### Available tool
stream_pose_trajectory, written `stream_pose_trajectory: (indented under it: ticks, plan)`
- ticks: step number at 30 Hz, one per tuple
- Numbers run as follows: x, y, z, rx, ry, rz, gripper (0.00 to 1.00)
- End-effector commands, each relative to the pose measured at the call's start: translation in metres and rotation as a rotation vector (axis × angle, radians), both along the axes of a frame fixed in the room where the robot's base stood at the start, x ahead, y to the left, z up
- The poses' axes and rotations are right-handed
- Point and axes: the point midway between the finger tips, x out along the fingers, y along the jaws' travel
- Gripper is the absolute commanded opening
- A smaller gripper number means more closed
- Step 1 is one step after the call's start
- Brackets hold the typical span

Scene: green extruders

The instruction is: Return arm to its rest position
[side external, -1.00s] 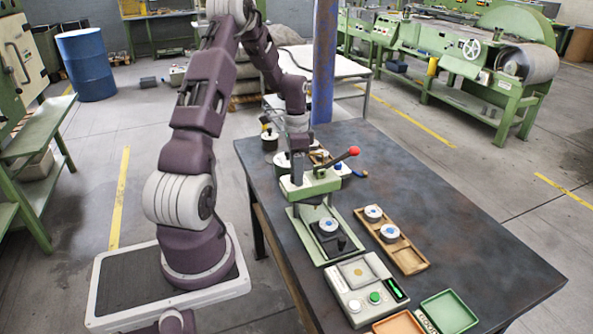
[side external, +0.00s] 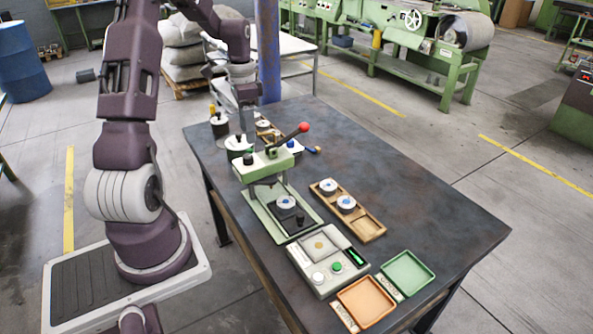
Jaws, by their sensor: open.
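My purple-and-grey arm reaches from its base over the far left part of the dark table (side external: 420,195). My gripper (side external: 246,122) hangs low behind the green press (side external: 262,163), near the dark containers. It is open, with nothing seen in it, though its fingertips are small and partly hidden by the press. The press has a red-knobbed lever (side external: 303,128) raised to the right. A white disc with a blue centre (side external: 286,202) sits on the black fixture of the press base.
A wooden tray (side external: 372,226) holds two white discs. A control box (side external: 322,262) with buttons and a green display stands in front. An orange tray (side external: 366,300) and a green tray (side external: 408,272) lie at the near edge. A blue post (side external: 268,50) rises behind the table. The table's right side is clear.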

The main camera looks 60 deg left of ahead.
Motion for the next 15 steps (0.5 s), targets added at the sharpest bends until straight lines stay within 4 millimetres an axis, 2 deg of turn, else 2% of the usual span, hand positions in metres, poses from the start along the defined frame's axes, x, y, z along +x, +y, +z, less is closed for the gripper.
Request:
stream_pose_trajectory:
  ticks: [2, 3, 5, 6, 8, 9, 12, 15]
  plan:
    - [0.01, -0.034, 0.034, 0.048, -0.023, -0.005, 0.5]
    - [0.012, -0.061, 0.057, 0.08, -0.045, 0.003, 0.5]
    - [0.009, -0.109, 0.091, 0.125, -0.092, 0.02, 0.5]
    - [0.001, -0.141, 0.11, 0.144, -0.13, 0.037, 0.5]
    - [-0.018, -0.185, 0.133, 0.16, -0.198, 0.065, 0.5]
    - [-0.034, -0.212, 0.145, 0.158, -0.246, 0.082, 0.5]
    - [-0.079, -0.264, 0.159, 0.118, -0.358, 0.126, 0.5]
    - [-0.117, -0.293, 0.159, 0.056, -0.438, 0.16, 0.5]
